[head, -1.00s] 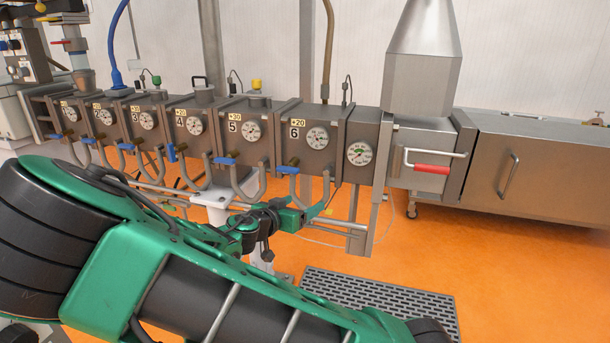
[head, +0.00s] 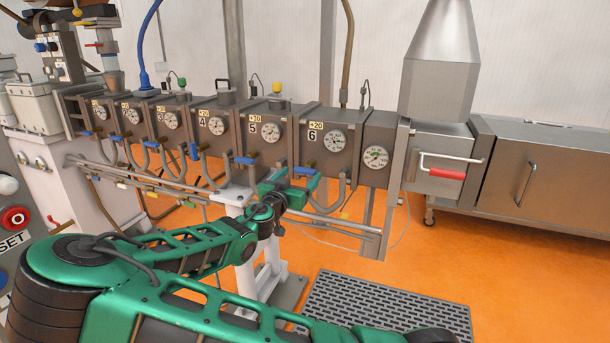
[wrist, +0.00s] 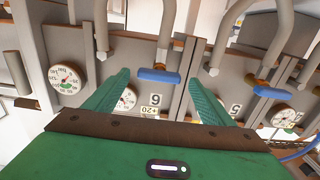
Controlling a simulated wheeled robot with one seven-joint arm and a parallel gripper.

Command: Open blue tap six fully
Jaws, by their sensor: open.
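Tap six has a short blue handle (head: 304,171) under the block labelled 6 (head: 325,142). The handle lies roughly level, across the line of its pipe. In the wrist view, which is upside down, the blue handle (wrist: 158,76) shows in the middle, between my two green fingers. My gripper (wrist: 159,71) is open, with a finger on either side of the handle; I cannot tell whether either touches it. In the head view my gripper (head: 298,186) is just below the handle, and my arm partly hides the pipes there.
Tap five's blue handle (head: 245,160) is to the left; it also shows in the wrist view (wrist: 270,92). U-shaped pipes hang under the blocks. A red-handled door (head: 440,172) is to the right. A dark grating (head: 385,305) lies on the orange floor.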

